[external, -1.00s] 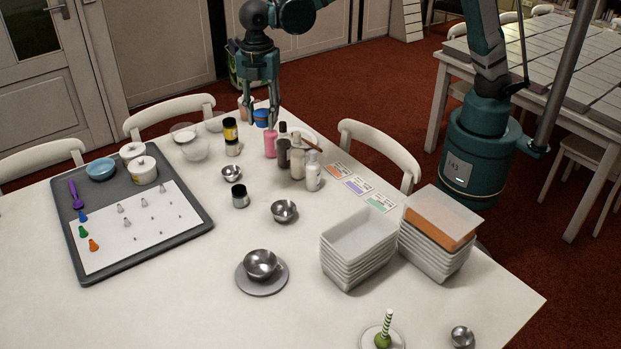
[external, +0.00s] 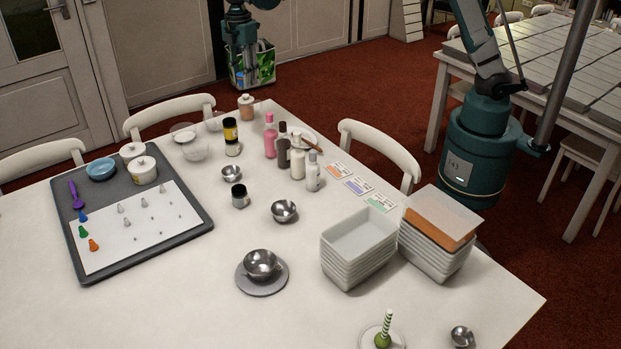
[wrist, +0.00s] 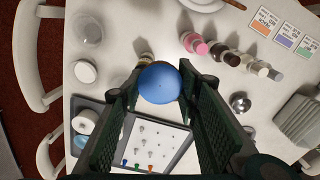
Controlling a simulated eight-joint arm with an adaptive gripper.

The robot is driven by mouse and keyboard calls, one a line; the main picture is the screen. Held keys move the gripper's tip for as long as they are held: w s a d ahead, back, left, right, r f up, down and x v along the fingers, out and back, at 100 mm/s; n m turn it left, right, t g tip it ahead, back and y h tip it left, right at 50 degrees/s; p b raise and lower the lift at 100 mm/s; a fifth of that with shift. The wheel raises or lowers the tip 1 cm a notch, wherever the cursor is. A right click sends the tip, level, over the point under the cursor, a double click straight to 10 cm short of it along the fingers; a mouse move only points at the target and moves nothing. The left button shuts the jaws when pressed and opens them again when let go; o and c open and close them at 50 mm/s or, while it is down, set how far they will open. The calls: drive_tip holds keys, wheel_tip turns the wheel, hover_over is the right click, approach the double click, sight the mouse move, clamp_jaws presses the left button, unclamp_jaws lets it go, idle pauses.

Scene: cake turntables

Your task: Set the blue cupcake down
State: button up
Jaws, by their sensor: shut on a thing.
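The blue cupcake (wrist: 159,83) shows as a smooth blue round top between my fingertips in the wrist view. My gripper (wrist: 157,90) is shut on it and holds it up, with the white table (wrist: 216,118) below in that view.
A dark tray (external: 190,225) lies at left. A metal bowl (external: 262,263) sits on a grey disc. The table's front left is clear.

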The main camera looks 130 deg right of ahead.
drive_tip(key=m, duration=0.2)
hover_over(251, 137)
drive_tip(key=f, duration=0.1)
wheel_tip(251, 137, down, 17)
drive_tip(key=shift+f, duration=0.15)
drive_tip(key=shift+a, duration=0.1)
drive_tip(key=shift+f+b, duration=0.45)
drive_tip(key=shift+f, duration=2.65)
drive_tip(key=shift+f+b, duration=0.3)
drive_tip(key=shift+f, duration=1.6)
drive_tip(key=shift+f, duration=0.2)
drive_tip(key=o, duration=0.9)
